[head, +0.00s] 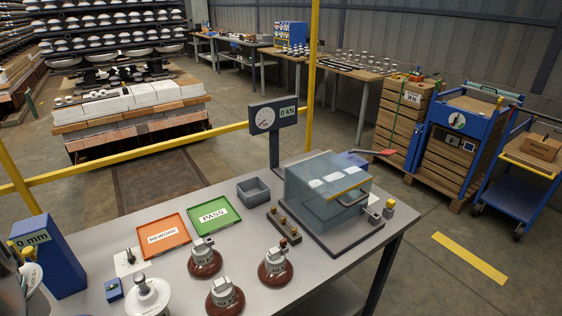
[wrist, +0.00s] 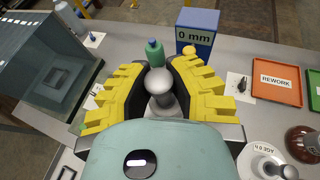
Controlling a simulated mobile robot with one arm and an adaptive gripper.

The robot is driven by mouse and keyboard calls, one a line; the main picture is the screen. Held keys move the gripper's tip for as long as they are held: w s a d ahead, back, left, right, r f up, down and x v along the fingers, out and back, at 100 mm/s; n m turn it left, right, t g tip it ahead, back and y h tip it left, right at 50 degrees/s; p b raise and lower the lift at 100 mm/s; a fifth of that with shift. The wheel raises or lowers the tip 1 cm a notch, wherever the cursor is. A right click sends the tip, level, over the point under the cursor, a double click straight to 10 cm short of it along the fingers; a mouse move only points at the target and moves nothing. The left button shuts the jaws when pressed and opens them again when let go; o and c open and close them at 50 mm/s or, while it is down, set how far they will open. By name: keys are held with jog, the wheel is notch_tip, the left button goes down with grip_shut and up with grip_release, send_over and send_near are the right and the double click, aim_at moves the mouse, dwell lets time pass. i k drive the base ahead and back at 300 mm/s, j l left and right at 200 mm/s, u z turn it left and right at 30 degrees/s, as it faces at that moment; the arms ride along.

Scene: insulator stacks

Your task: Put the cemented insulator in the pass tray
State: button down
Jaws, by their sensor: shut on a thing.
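The green PASS tray (head: 211,215) lies on the grey table and looks empty. My gripper (wrist: 158,76) shows in the wrist view, with its yellow-and-black fingers shut on a grey metal part (wrist: 161,100) with a rounded end. The body of my gripper hides the rest of this part, so I cannot tell whether it belongs to the cemented insulator. Brown insulators with grey caps stand at the table's front: one (head: 205,260), another (head: 275,262) and a third (head: 225,297). A white insulator (head: 150,295) stands left of them and also shows in the wrist view (wrist: 268,165).
The orange REWORK tray (head: 163,237) sits left of the PASS tray. A blue 0 mm gauge (head: 50,252) stands at the left. A clear shielded box (head: 325,188) and a 0 kN dial (head: 272,115) stand at the right and back. A small grey bin (head: 253,191) is behind.

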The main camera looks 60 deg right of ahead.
aim_at(213, 217)
jog(key=i+l+z, duration=0.1)
jog(key=z, duration=0.35)
jog(key=i+z, duration=0.3)
jog(key=z, duration=0.2)
jog(key=i+z, duration=0.2)
jog(key=z, duration=0.25)
jog(key=i+j+z, duration=0.1)
jog(key=z, duration=0.4)
jog(key=i+j, duration=0.05)
jog(key=i, duration=0.05)
